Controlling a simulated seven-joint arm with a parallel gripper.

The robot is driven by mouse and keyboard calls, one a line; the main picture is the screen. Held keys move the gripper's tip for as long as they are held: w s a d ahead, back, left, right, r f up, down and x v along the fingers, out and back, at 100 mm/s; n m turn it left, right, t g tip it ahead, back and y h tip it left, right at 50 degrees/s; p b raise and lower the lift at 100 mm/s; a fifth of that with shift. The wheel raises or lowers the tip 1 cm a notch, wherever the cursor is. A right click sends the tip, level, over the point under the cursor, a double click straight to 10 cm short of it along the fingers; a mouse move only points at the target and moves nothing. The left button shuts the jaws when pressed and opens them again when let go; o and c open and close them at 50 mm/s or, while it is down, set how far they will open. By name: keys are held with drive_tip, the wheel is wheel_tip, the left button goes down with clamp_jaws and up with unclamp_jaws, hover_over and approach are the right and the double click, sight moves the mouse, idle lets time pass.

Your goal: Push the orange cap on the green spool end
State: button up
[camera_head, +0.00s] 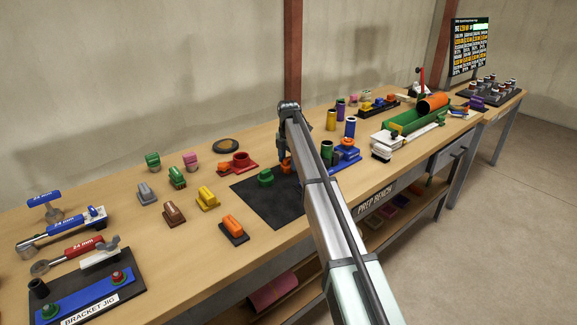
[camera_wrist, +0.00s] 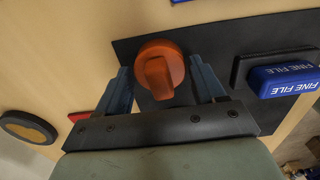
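An orange cap (camera_wrist: 160,70) with a raised grip bar lies over the black mat in the wrist view. In the head view its orange (camera_head: 285,165) shows beside my arm, partly hidden. My gripper (camera_wrist: 162,78) is open, with one finger on each side of the cap and a visible gap to each. I cannot tell whether the fingertips reach down to the cap's height. A green upright tube (camera_head: 327,149) stands just right of my arm near a blue block; I cannot tell whether it is the green spool. A green knobbed piece (camera_head: 265,177) stands on the mat.
The black mat (camera_head: 250,192) lies under my gripper. A blue FINE FILE block (camera_wrist: 283,79) is to its right in the wrist view. A red holder (camera_head: 238,163) and a dark disc (camera_head: 225,146) are to the left. Several coloured caps on blocks stand further left.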

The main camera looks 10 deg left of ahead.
sight(288, 158)
drive_tip(key=c, duration=0.8)
drive_tip(key=shift+r, duration=0.2)
drive_tip(key=shift+r, duration=0.85)
drive_tip(key=shift+r, duration=3)
